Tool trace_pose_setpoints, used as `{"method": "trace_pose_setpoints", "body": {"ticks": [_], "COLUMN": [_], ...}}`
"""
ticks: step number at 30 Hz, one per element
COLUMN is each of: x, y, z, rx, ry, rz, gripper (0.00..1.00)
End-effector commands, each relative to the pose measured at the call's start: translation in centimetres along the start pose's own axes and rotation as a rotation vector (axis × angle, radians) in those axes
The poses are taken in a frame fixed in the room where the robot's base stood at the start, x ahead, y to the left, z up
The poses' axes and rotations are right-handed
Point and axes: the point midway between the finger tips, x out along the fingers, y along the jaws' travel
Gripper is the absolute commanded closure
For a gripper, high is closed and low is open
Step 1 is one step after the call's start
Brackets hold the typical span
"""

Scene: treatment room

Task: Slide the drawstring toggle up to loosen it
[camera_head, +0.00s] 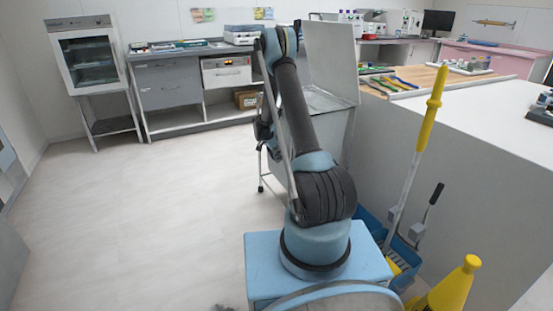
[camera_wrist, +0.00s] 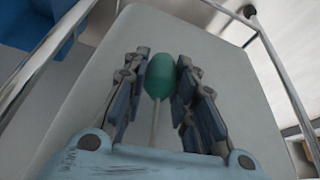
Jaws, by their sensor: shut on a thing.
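A green, rounded drawstring toggle (camera_wrist: 160,72) is in the upper middle of the wrist view. A thin pale cord (camera_wrist: 154,125) runs from it down toward the gripper's base. My gripper (camera_wrist: 161,80) is shut on the toggle, with one blue-grey finger on each side of it. Behind them is a light grey panel (camera_wrist: 100,75) in a metal tube frame. In the head view my arm hides the gripper, the toggle and the cord.
A grey bin with a raised lid (camera_head: 331,58) stands behind my arm. To the right are a white-topped counter (camera_head: 480,115), a yellow-handled mop (camera_head: 432,110) and a yellow cone (camera_head: 455,285). A grey cabinet (camera_head: 170,85) lines the back. The floor (camera_head: 130,210) on the left is clear.

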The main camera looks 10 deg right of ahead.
Motion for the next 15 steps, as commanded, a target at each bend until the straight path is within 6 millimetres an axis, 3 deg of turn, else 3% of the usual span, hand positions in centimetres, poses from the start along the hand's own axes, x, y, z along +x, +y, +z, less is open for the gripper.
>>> {"method": "trace_pose_setpoints", "body": {"ticks": [7,15], "x": [-1.6,-6.7], "y": [0.0,0.0], "z": [-0.6,-2.7], "rx": [0.000,0.000], "ry": [0.000,0.000], "rz": [-0.002,-0.002], "gripper": [1.00,1.00]}}
